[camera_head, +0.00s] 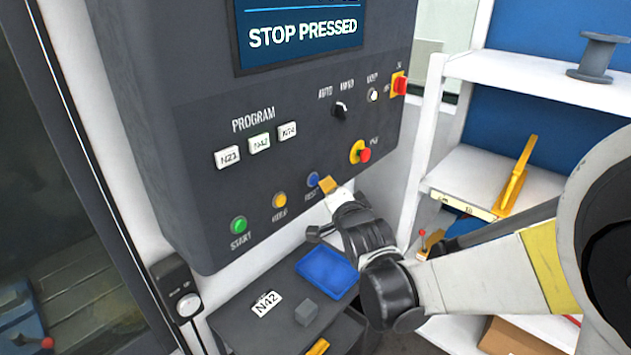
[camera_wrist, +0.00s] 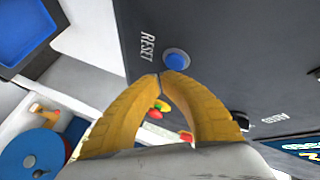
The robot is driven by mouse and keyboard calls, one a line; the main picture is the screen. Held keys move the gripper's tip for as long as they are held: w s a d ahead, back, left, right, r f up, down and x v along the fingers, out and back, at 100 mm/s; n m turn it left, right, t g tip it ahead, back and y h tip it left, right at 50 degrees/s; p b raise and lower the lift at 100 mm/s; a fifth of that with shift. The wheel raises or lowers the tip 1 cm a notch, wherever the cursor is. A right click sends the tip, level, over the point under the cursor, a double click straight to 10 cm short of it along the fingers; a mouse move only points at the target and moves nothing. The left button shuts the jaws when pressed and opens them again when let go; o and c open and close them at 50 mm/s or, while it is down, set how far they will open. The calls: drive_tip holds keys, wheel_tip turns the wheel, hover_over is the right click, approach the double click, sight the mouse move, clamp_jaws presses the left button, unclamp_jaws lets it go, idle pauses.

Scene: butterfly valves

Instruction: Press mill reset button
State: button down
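The blue reset button (camera_head: 313,179) sits on the lower part of the dark mill control panel (camera_head: 190,190), right of a yellow button. In the wrist view the blue button (camera_wrist: 176,61) shows in full beside the word RESET. My gripper (camera_head: 326,184) is just right of the button in the head view. In the wrist view its two yellow fingers (camera_wrist: 166,75) are shut with tips together and nothing between them. The tips lie just below the button in that picture, close to it. I cannot tell whether they touch the panel.
The screen (camera_head: 300,30) reads STOP PRESSED. A green start button (camera_head: 239,225), a yellow button (camera_head: 279,200) and a red emergency stop (camera_head: 364,155) share the panel. Below are a blue tray (camera_head: 327,270) and an N42 card (camera_head: 266,303). White shelves (camera_head: 540,80) stand at right.

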drive_tip(key=shift+w+a, duration=0.1)
drive_tip(key=shift+a, duration=0.05)
idle(0.8)
drive_tip(key=shift+w+a, duration=0.15)
drive_tip(key=shift+a, duration=0.05)
drive_tip(key=shift+w+a+b, duration=0.3)
drive_tip(key=shift+a, duration=0.05)
idle(0.7)
drive_tip(key=shift+s+d, duration=0.55)
drive_tip(key=shift+d, duration=0.1)
idle(0.4)
drive_tip(key=s+d, duration=0.1)
drive_tip(key=d, duration=0.1)
drive_tip(key=s+d, duration=0.2)
idle(0.3)
idle(1.4)
